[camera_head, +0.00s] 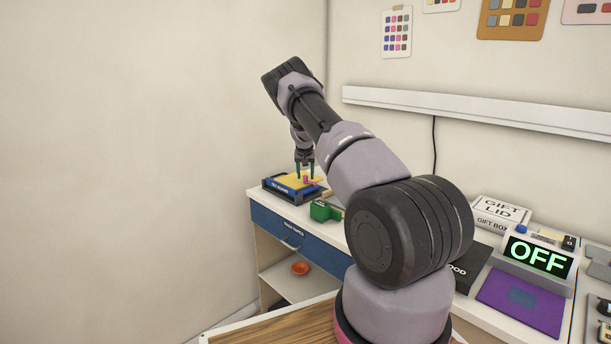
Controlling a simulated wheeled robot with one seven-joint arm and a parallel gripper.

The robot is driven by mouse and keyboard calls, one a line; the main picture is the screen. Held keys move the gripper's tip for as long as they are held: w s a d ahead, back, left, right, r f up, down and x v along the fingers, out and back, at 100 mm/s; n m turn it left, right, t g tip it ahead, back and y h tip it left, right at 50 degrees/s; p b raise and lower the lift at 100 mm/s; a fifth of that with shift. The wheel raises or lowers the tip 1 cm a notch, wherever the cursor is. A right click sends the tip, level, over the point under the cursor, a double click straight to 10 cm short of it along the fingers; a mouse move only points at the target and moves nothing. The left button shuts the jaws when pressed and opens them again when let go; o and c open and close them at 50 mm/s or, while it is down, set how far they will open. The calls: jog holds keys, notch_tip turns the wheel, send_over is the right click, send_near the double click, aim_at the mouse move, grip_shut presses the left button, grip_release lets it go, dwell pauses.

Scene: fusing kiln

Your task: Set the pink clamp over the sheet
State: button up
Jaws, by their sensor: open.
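The pink clamp (312,182) is a small pink piece at the right finger, over the right part of the yellow sheet (292,182). I cannot tell whether the clamp touches the sheet or the finger. The sheet lies on a dark and blue base (290,195) with lettering on its front. The fingertips are close above the sheet. My arm crosses the middle of the view and hides part of the bench.
A green block-like tool (322,211) stands right of the base. A drawer (300,242) and a shelf with an orange bowl (300,268) are below. A display reading OFF (540,257), a purple mat (520,302) and a gift box (499,213) are at the right.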

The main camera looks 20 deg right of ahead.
grip_shut()
jog(key=shift+s+a+n, duration=0.1)
jog(key=shift+n, duration=0.4)
grip_release()
jog(key=shift+r, duration=0.1)
jog(key=v, duration=1)
jog(key=shift+s+r, duration=0.25)
jog(key=shift+s, duration=0.1)
